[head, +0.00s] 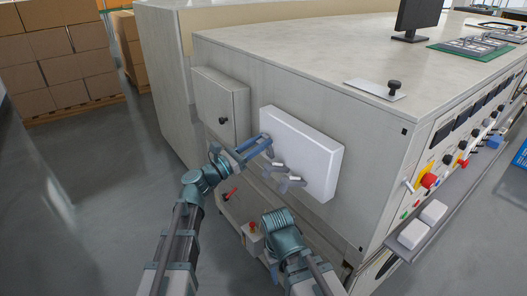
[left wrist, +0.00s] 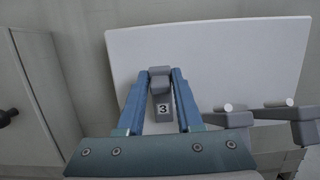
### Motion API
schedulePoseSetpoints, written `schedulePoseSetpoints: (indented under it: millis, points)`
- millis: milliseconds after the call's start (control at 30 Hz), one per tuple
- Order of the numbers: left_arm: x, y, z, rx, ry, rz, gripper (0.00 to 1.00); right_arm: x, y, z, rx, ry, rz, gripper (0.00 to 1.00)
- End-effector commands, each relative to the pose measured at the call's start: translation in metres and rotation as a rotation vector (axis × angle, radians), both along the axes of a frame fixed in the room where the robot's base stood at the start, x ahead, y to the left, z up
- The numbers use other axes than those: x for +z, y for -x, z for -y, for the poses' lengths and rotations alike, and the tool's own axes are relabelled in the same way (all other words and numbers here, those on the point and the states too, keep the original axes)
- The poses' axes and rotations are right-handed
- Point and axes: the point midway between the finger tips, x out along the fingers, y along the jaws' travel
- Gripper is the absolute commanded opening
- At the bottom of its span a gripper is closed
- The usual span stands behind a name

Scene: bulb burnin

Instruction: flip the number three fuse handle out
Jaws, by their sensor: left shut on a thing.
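The number three fuse handle (left wrist: 160,82) is a grey lever with a white "3" label (left wrist: 163,108), seen in the left wrist view. My left gripper (left wrist: 160,72) is shut on its end, with one blue finger on each side. In the head view my left gripper (head: 268,146) reaches to the lower left part of a white panel (head: 312,152), where the fingers largely hide the handle. Two other grey handles with pale round ends, a nearer one (left wrist: 228,119) and a farther one (left wrist: 302,122), sit to the right. My right gripper cannot be made out.
A grey wall box (head: 218,104) with a black knob is left of the panel. A small box with a red button (head: 253,230) and a red lever (head: 231,193) are below. A control face with a red knob (head: 429,180) is at right. Open floor lies left.

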Motion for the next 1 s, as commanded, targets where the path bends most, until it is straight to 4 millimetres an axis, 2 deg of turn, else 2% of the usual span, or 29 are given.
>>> schedulePoseSetpoints:
  millis: [33,200,300,400,1000]
  points:
    - [-0.017,0.002,-0.002,-0.001,0.037,0.024,0.0,-0.026,0.0,0.0,0.0,0.0,0.0,0.5]
    - [-0.026,0.007,-0.01,-0.001,0.164,0.118,0.0,-0.068,0.0,0.0,0.0,0.001,0.0,0.5]
    - [-0.029,0.011,-0.015,-0.001,0.228,0.164,0.0,-0.086,0.0,0.001,0.001,0.003,0.001,0.5]
    - [-0.028,0.014,-0.019,0.002,0.239,0.175,0.0,-0.088,0.0,0.001,0.001,0.005,0.002,0.5]
    - [-0.056,0.021,-0.027,0.0,0.232,0.171,0.0,-0.115,-0.001,0.002,0.004,0.009,0.004,0.5]
